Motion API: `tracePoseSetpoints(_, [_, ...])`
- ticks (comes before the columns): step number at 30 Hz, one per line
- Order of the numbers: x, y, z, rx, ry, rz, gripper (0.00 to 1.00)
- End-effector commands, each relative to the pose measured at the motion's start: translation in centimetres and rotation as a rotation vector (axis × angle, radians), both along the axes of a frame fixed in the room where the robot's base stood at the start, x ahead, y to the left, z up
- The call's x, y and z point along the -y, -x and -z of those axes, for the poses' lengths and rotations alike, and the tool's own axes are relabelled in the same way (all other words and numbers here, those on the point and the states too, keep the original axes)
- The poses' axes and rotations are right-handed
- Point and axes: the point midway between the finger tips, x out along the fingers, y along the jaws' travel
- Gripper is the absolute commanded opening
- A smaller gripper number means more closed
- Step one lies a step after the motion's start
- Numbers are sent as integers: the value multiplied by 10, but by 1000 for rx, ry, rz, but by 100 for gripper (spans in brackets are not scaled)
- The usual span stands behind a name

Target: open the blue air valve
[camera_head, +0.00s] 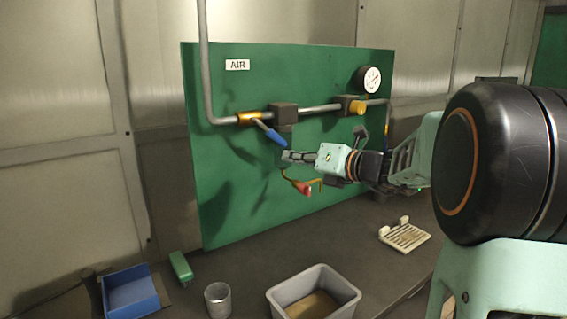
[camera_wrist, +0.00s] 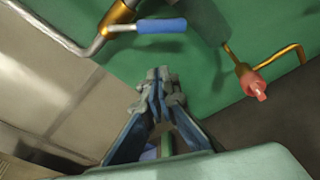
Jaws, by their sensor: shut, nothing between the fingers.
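The air valve has a blue lever handle (camera_head: 276,138) on a brass body (camera_head: 249,118) in the grey pipe, on the green panel under the AIR label. In the head view the handle slants down to the right from the body. It also shows at the top of the wrist view, as a blue grip (camera_wrist: 162,26) on a grey lever. My gripper (camera_head: 285,157) is shut and empty. In the head view its tips appear just below the handle's lower end. In the wrist view the gripper (camera_wrist: 158,75) points at the panel below the blue grip, with a gap between.
A red-knobbed brass fitting (camera_head: 304,188) sits below my gripper. A pressure gauge (camera_head: 369,80) and a yellow knob (camera_head: 357,107) are to the right. On the bench stand a grey bin (camera_head: 313,306), a metal cup (camera_head: 218,300), a blue tray (camera_head: 131,294) and a white rack (camera_head: 404,236).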

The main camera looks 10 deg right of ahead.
Motion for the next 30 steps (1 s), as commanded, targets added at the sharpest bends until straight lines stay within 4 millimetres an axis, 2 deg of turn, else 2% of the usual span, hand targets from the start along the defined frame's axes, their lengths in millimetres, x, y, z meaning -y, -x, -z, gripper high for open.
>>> tracePoseSetpoints(2, [-5,6,12,-45,-94,33,0])
tracePoseSetpoints(6, [-6,9,15,-87,-187,67,0])
tracePoseSetpoints(10, [-10,4,16,-95,-205,73,0])
tracePoseSetpoints(14, [-19,-13,18,-97,-205,71,0])
tracePoseSetpoints(25, [-57,-80,29,-96,-202,70,0])
tracePoseSetpoints(27, [-44,-79,13,-90,-199,75,0])
tracePoseSetpoints(30, [-36,-80,5,-91,-199,73,0])
